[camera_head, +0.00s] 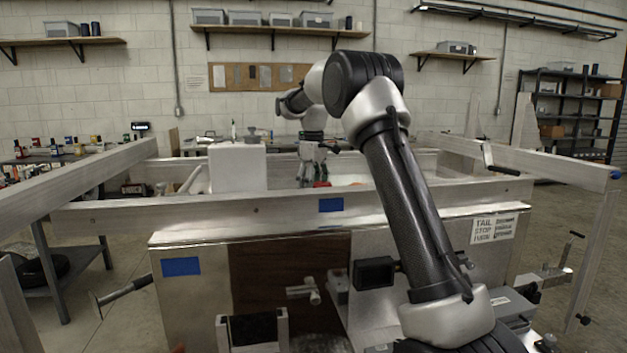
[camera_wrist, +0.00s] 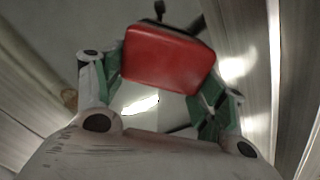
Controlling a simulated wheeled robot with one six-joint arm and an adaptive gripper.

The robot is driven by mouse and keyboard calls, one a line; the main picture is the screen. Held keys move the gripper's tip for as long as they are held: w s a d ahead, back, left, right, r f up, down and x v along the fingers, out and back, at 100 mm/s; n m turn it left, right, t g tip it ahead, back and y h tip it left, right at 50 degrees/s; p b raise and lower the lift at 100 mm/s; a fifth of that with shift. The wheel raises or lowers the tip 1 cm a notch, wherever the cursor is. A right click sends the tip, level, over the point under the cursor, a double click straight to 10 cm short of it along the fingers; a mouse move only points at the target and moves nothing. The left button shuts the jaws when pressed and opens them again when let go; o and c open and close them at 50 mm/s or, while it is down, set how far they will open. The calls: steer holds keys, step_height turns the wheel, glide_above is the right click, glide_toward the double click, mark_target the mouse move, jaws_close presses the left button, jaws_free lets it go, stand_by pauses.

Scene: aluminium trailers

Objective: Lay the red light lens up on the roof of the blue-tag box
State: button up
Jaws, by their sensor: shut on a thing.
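The red light (camera_wrist: 165,58) fills the upper middle of the wrist view, its red face toward the camera and a dark housing edge behind it. My gripper (camera_wrist: 168,85) is shut on it, with green-padded fingers at its two sides. In the head view my gripper (camera_head: 313,168) points down inside the trailer frame, behind the near rail, with a bit of red at its tips. A metal box (camera_head: 205,300) with a blue tag on its front stands at the near left; its roof shows as a thin pale strip. Another blue tag is on the near rail.
A white block (camera_head: 237,168) stands just left of my gripper. The near rail (camera_head: 270,217) crosses between the gripper and the blue-tagged box. A sign (camera_head: 493,229) is on the front at right. A bench with small items (camera_head: 60,155) is at left.

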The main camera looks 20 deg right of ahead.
steer(key=shift+f, duration=0.6)
stand_by(0.4)
steer(key=o, duration=1.2)
steer(key=shift+r, duration=0.1)
steer(key=shift+r, duration=4.4)
